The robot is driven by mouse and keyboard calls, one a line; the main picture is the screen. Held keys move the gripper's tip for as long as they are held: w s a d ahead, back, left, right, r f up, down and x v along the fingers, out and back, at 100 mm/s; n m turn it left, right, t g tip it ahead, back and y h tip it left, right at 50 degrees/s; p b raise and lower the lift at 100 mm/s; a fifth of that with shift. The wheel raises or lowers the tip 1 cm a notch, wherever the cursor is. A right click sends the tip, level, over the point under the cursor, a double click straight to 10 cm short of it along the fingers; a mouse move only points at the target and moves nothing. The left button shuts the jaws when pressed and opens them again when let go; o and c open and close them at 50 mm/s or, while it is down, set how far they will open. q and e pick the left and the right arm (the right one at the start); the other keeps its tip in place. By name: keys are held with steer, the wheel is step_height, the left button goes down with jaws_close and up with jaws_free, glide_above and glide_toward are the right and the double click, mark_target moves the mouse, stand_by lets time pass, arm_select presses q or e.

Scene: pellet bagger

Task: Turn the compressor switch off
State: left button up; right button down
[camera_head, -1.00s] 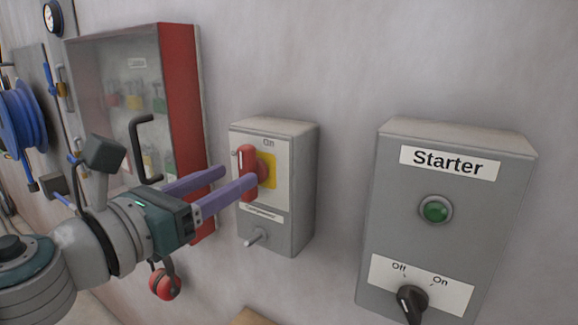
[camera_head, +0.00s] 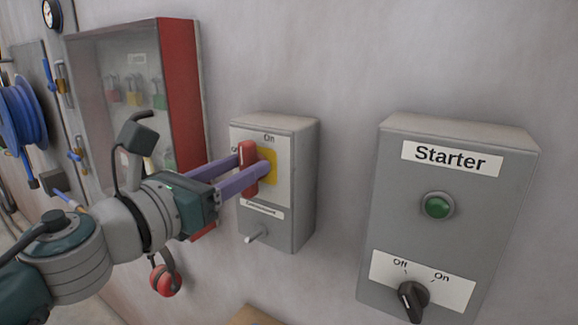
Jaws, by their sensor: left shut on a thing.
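The compressor switch box (camera_head: 302,195) is a grey box on the wall, with a white plate, a yellow square and a red handle (camera_head: 247,160). The handle stands upright, its top near the "On" mark. My left gripper (camera_head: 256,167) is at the handle, with its purple fingers on either side of it. It is shut on the red handle. The fingers and the handle hide part of the yellow square. My right gripper does not show.
Right of it is the grey Starter box (camera_head: 450,235) with a green lamp (camera_head: 437,206) and a black knob (camera_head: 412,297). A red-framed glass cabinet (camera_head: 182,100) with padlocks is at the left. Red ear muffs (camera_head: 165,280) hang below. Bare wall lies between the boxes.

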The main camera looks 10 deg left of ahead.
arm_select(q)
jaws_close()
steer(key=n, duration=0.3)
steer(key=shift+a+n, duration=0.15)
steer(key=shift+n, duration=0.25)
steer(key=n, duration=0.5)
steer(key=shift+w+a+n, duration=0.1)
steer(key=shift+a+n, duration=0.05)
steer(key=shift+n, duration=0.15)
steer(key=n, duration=0.4)
steer(key=shift+f, duration=0.2)
steer(key=shift+a+f+n+p, duration=0.15)
steer(key=shift+n+p, duration=0.25)
steer(key=shift+n, duration=1.9)
